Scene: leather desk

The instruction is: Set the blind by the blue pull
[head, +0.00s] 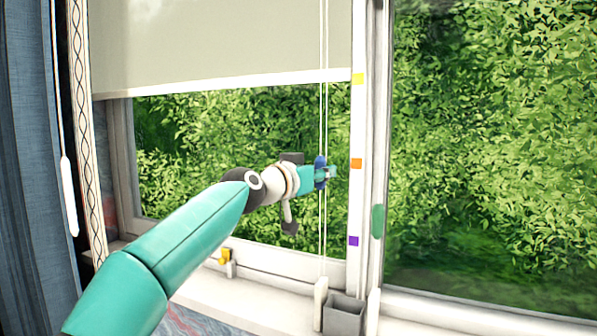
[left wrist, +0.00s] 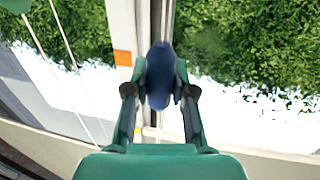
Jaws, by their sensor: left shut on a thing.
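The roller blind (head: 220,45) is a pale sheet across the top of the left window pane, its white bottom bar level with the yellow mark (head: 358,79) on the frame. Two thin cords (head: 324,120) hang in front of it. The blue pull (head: 319,165) sits on the cords, just below the height of the orange mark (head: 356,163). My left gripper (head: 326,174) is shut on the blue pull; in the left wrist view the pull (left wrist: 160,75) stands between both fingers. A purple mark (head: 353,241) is lower on the frame. My right gripper is out of view.
A white cord holder (head: 320,303) and a grey open box (head: 343,315) stand at the sill below the cords. A green pull (head: 377,221) hangs at right. A white toggle (head: 69,195) hangs on a cord at far left. A yellow-topped catch (head: 226,258) is on the lower frame.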

